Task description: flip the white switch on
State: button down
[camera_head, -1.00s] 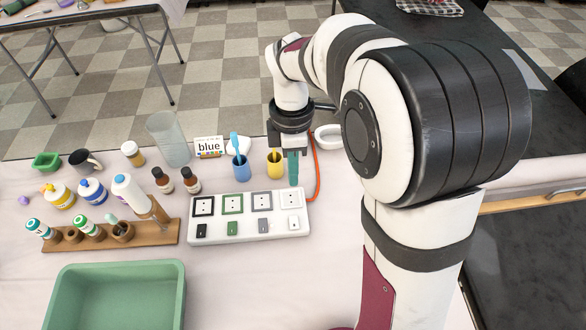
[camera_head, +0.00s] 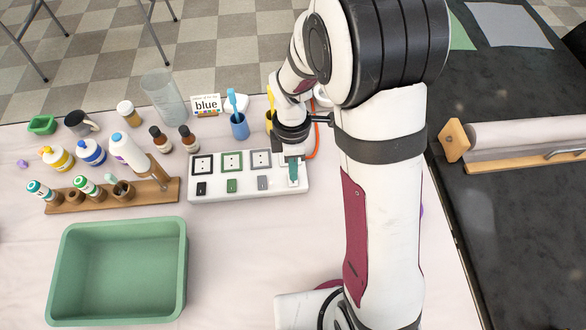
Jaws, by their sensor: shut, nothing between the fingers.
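A white power strip (camera_head: 218,190) lies on the table with a row of sockets framed in black, green, grey and white, and a matching switch in front of each. The black (camera_head: 201,188), green (camera_head: 231,185) and grey (camera_head: 262,183) switches are in plain view. My gripper (camera_head: 294,178) points down over the white socket at the strip's right end, its teal fingers shut and empty. The white switch is hidden or too small to make out around the fingertips. I cannot tell whether the fingers touch it.
An orange cable (camera_head: 315,142) runs behind the strip's right end. A wooden rack (camera_head: 72,200) is left, a green bin (camera_head: 60,270) front left. The table in front of the strip is clear.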

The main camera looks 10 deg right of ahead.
aim_at(293, 183)
jog(key=shift+s+f, duration=0.15)
jog(key=shift+f, duration=1.2)
jog(key=shift+s+f, duration=0.15)
jog(key=shift+f, duration=0.1)
jog(key=shift+w+r, duration=0.2)
jog(key=shift+w, duration=0.75)
jog(key=shift+r, duration=0.1)
